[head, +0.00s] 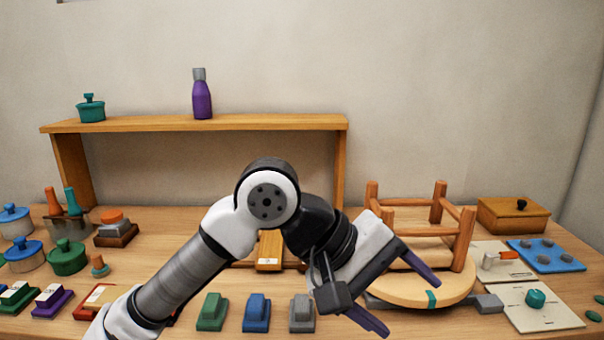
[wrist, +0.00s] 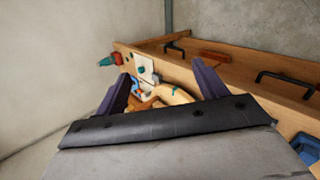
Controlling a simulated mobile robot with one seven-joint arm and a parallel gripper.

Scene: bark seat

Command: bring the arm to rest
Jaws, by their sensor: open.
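My arm reaches over the table from the lower left, bent at the elbow, and its end points down to the right. My gripper (head: 411,308) is open, with its two dark purple fingers apart and nothing between them. In the head view it is in front of the upturned stool (head: 415,290), a round wooden seat with its legs and rails pointing up. A teal mark shows on the seat's edge. In the wrist view the fingers (wrist: 160,72) stand apart, with part of the stool (wrist: 178,96) visible beyond them. Contact cannot be told.
Green, blue and grey blocks (head: 257,310) stand at the table's front. Lidded pots (head: 68,257) are at left. A shelf (head: 200,122) holds a purple bottle (head: 202,100) and teal pot (head: 91,108). A wooden box (head: 513,215) and switch panels (head: 540,315) are at right. Drawer handles (wrist: 285,80) show.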

